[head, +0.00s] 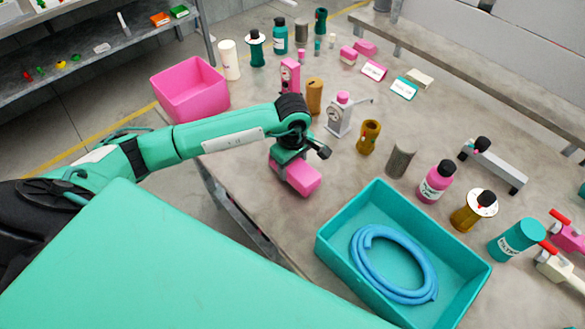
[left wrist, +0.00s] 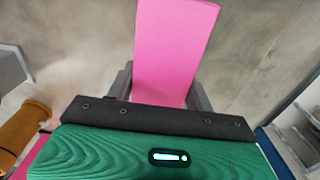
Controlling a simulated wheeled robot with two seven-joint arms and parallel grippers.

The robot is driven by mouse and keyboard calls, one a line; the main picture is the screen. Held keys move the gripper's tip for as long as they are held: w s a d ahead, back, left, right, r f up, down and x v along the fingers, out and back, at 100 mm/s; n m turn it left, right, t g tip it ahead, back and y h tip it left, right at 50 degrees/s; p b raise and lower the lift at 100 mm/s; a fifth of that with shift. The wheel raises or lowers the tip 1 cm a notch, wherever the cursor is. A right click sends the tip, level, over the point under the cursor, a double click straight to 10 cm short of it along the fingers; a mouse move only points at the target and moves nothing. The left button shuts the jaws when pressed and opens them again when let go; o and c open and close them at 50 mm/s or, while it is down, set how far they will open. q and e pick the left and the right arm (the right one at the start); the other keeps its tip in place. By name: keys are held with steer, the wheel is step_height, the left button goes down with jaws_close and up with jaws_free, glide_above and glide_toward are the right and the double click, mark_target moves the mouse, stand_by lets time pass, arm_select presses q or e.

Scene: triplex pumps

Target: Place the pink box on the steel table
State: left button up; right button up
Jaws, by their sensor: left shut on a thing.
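The pink box (head: 304,179) is a plain pink block held in my left gripper (head: 288,160), near the front edge of the grey steel table (head: 340,180). In the left wrist view the pink box (left wrist: 175,45) sticks out from between the two grey fingers, which sit on either side of it. My left gripper (left wrist: 165,88) is shut on it. Its top end is hidden by the gripper. I cannot tell whether its underside touches the table. My right gripper is not in view.
A teal tray (head: 345,258) with a coiled blue hose (head: 372,280) stands right of the pink box. A white dial gauge (head: 340,118), brown cylinder (head: 314,96) and amber fitting (head: 368,137) stand behind it. A pink open bin (head: 190,92) is at the left. Bare tabletop lies around the box.

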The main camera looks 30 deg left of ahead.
arm_select(q)
step_height(320, 180, down, 2)
steer(key=shift+f, duration=0.35)
steer(key=o, duration=1)
steer(key=shift+o, duration=0.2)
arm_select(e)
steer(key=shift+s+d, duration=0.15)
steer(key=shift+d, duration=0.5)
